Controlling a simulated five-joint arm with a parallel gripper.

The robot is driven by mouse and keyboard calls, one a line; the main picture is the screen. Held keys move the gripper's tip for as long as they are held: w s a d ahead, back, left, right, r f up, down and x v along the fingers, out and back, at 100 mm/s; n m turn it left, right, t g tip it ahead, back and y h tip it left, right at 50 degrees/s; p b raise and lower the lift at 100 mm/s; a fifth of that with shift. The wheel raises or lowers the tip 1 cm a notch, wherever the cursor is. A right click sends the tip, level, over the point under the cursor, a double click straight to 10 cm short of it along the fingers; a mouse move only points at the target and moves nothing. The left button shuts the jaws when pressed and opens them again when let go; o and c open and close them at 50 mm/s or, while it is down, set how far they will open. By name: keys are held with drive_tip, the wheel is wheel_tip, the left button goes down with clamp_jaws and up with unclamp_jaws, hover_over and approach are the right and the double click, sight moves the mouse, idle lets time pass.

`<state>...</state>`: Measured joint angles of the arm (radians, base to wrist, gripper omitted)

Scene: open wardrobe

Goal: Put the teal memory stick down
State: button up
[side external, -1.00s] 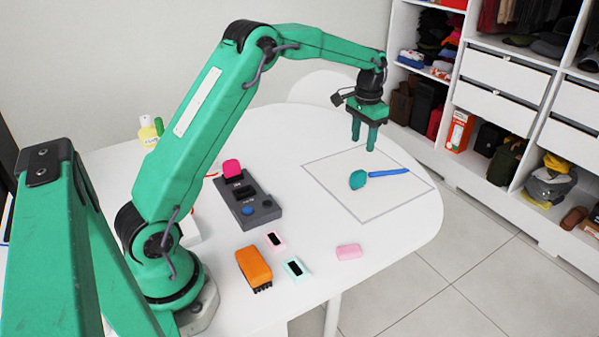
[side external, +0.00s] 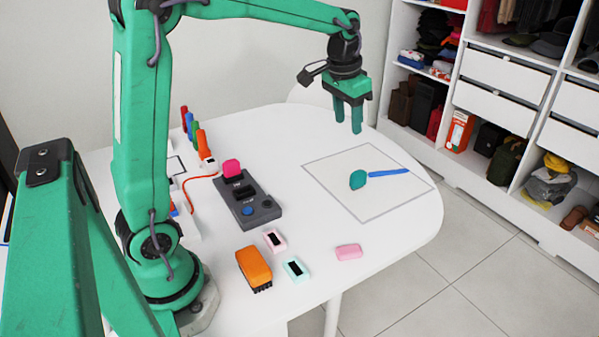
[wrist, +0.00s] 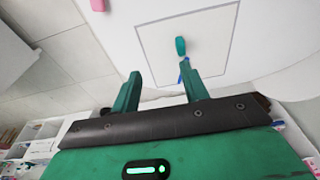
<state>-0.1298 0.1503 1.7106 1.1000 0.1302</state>
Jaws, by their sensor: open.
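A rounded teal object, which I take as the teal memory stick (side external: 358,180), lies inside the outlined square (side external: 368,219) on the white table. A thin blue stick (side external: 388,173) lies right beside it, and I cannot tell if they touch. In the wrist view the teal memory stick (wrist: 180,47) is beyond my fingertips, with part of the blue stick (wrist: 184,68) hidden by a finger. My gripper (side external: 348,121) is open and empty, raised above the table near the back edge of the square. It also shows open in the wrist view (wrist: 160,70).
Upright markers (side external: 192,128) stand at the back left.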

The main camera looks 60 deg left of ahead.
drive_tip(key=s+d+t, duration=0.1)
drive_tip(key=s+d, duration=0.2)
drive_tip(key=s, duration=0.8)
drive_tip(key=s+d+t, duration=0.2)
drive_tip(key=s, duration=0.9)
drive_tip(key=shift+d+f+t, duration=0.3)
drive_tip(key=shift+d, duration=0.1)
drive_tip(key=shift+s, duration=0.1)
